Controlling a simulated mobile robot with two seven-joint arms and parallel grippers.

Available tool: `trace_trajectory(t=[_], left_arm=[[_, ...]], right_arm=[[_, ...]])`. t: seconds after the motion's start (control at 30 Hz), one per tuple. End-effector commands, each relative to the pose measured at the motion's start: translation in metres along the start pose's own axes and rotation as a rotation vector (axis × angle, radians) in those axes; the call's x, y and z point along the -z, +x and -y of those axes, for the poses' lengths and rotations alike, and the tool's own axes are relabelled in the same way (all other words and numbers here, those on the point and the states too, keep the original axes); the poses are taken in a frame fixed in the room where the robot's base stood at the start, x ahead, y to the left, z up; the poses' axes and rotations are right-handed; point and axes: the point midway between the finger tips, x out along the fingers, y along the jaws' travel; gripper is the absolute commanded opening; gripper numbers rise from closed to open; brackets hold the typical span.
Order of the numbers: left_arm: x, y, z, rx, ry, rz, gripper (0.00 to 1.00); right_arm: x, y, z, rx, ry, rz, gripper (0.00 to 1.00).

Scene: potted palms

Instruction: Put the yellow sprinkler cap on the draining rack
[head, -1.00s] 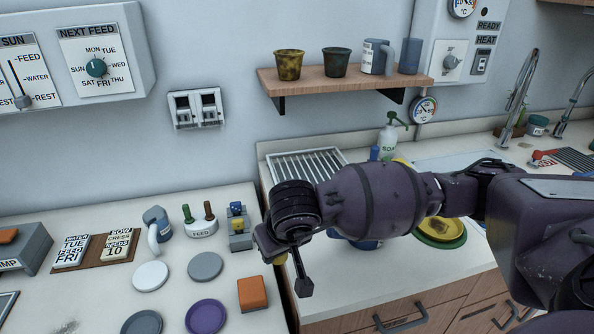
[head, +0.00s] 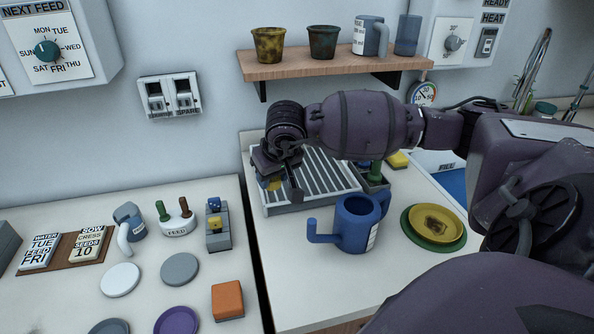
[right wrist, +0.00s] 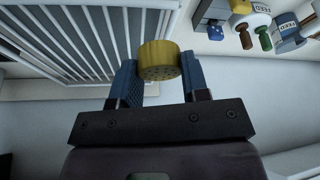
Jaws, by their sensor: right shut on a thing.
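My right gripper (head: 275,184) is shut on the yellow sprinkler cap (right wrist: 159,62), a short round piece with small holes in its face. In the right wrist view the cap sits between the blue finger pads. In the head view only a little of the yellow shows under the dark wrist. The draining rack (head: 325,183), a pale tray with parallel bars, lies on the right counter. The gripper is at the rack's left side, seemingly above it; the height gap is hard to tell. The rack's bars (right wrist: 62,42) fill the upper left of the wrist view. My left gripper is out of view.
A blue watering can (head: 352,232) stands in front of the rack, with a yellow dish (head: 436,223) on a green plate to its right. A wooden shelf (head: 330,68) with pots hangs above. A gap separates the two counters. Plates and an orange block (head: 227,299) lie left.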

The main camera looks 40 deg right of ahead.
Motion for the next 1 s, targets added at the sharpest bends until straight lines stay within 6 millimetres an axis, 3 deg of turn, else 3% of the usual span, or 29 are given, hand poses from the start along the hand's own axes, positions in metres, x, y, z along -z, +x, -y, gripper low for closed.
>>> trace_trajectory(t=[0.03,0.1,0.3,0.47,0.73,1.0], left_arm=[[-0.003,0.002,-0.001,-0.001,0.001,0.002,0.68],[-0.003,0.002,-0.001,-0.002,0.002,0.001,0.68],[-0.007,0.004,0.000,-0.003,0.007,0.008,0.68],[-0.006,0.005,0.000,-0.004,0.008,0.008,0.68],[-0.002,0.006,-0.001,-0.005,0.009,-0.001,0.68],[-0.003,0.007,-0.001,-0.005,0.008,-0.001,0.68]], right_arm=[[0.009,0.001,-0.020,-0.013,0.020,0.003,0.16],[0.022,-0.004,-0.041,-0.020,0.038,0.001,0.16],[0.046,-0.019,-0.079,-0.028,0.066,0.000,0.16],[0.050,-0.019,-0.088,-0.027,0.073,0.002,0.16],[0.034,0.020,-0.089,-0.027,0.073,0.002,0.16],[0.026,0.037,-0.089,-0.028,0.073,0.001,0.16]])
